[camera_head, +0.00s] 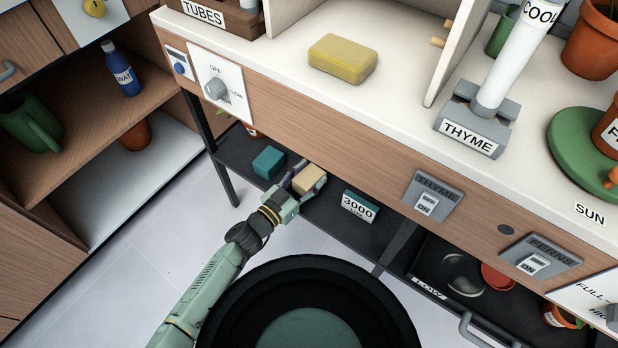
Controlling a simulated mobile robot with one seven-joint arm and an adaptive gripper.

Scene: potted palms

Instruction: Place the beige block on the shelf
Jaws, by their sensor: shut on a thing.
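The beige block (310,179) is between the fingers of my gripper (303,181), which is shut on it. The gripper and block are at the dark lower shelf (326,218) under the counter. A teal block (268,162) sits on that shelf just left of the gripper. I cannot tell whether the beige block touches the shelf or is held a little above it.
A box marked 3000 (359,206) stands on the lower shelf to the right. The counter's wooden front (370,155) overhangs the shelf. A yellow block (343,59) lies on the countertop. A wooden cabinet with a blue bottle (123,70) stands at left.

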